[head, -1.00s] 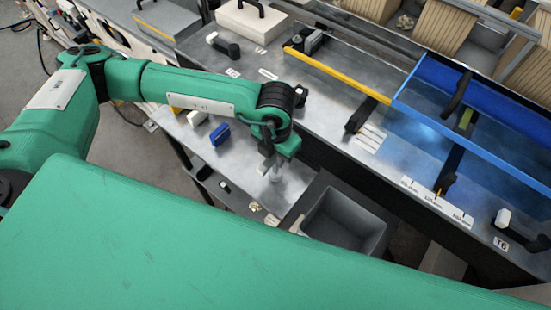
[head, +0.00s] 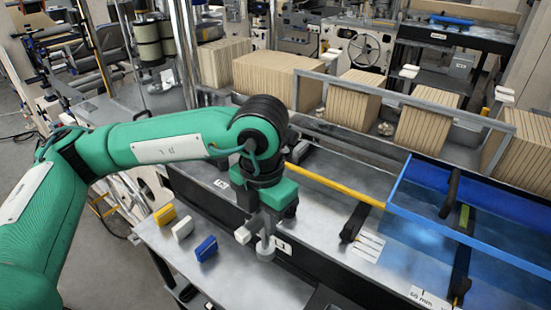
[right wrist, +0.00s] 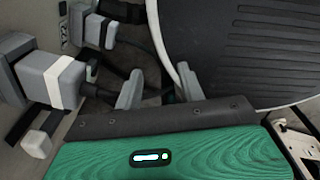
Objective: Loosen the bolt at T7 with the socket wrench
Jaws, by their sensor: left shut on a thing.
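My left gripper (head: 264,232) hangs pointing down near the black front edge of the bench. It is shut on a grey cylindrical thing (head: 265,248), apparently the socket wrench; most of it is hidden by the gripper. A small pale label (head: 281,245) is right beside it on the black edge, too small to read. I cannot pick out the T7 bolt. In the right wrist view, my right gripper (right wrist: 160,86) has its grey fingers apart with nothing held between them.
A blue block (head: 205,248), a white block (head: 182,228) and a yellow block (head: 164,215) stand on the lower metal shelf (head: 225,275). A yellow bar (head: 335,185) and a blue transparent guard (head: 480,190) lie to the right. Cardboard stacks (head: 278,80) stand behind.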

